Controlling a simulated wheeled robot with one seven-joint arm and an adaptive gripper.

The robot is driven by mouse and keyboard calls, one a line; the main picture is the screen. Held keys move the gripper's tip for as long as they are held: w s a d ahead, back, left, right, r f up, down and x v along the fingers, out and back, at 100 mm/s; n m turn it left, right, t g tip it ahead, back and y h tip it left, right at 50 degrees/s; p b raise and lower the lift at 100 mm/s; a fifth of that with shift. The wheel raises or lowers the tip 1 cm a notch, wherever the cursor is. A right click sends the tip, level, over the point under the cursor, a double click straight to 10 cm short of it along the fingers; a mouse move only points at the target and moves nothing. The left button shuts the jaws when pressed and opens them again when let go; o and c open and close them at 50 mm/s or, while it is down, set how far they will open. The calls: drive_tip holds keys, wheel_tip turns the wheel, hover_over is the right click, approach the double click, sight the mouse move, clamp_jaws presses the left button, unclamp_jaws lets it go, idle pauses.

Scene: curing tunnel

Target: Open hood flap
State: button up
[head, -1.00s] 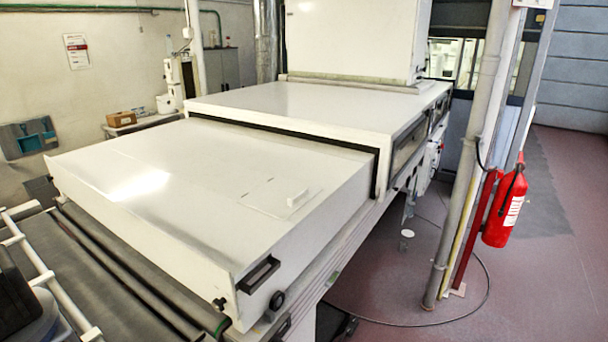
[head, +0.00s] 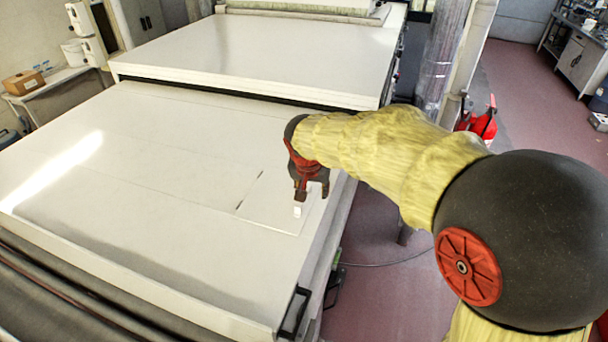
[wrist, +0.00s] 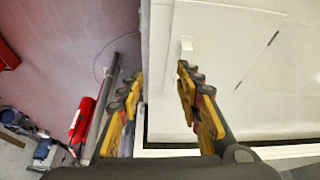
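The hood flap (head: 270,205) is a flat white panel in the top of the long white hood (head: 130,150), near its right side. It lies level with the hood top, with two short dark slits along its left edge. A small white handle (head: 297,211) stands on the flap near its right end. My gripper (head: 304,196) points down above the flap, close by the handle. In the wrist view my gripper (wrist: 160,74) is open and empty. There the handle (wrist: 187,46) lies just beyond the tip of the right finger, apart from both fingers.
A black bar handle (head: 294,312) sits at the hood's front right corner. The taller white tunnel section (head: 250,55) stands behind the hood. A red extinguisher (head: 482,122) and a metal post (head: 440,65) are to the right.

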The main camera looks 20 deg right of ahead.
drive_tip(key=shift+m, duration=0.6)
drive_tip(key=w+p, duration=0.1)
drive_tip(key=w, duration=0.1)
drive_tip(key=w+a+f+p, duration=0.1)
drive_tip(key=w, duration=0.1)
drive_tip(key=w+a+f+p, duration=0.1)
drive_tip(key=w, duration=0.2)
drive_tip(key=shift+w+p, duration=0.1)
drive_tip(key=shift+p, duration=0.25)
drive_tip(key=shift+w+f, duration=0.2)
drive_tip(key=shift+f, duration=0.05)
drive_tip(key=p+x, duration=0.1)
drive_tip(key=x, duration=0.6)
drive_tip(key=shift+d+f, duration=0.2)
drive_tip(key=shift+f, duration=0.1)
drive_tip(key=shift+c, duration=0.5)
drive_tip(key=c, duration=0.8)
clamp_jaws()
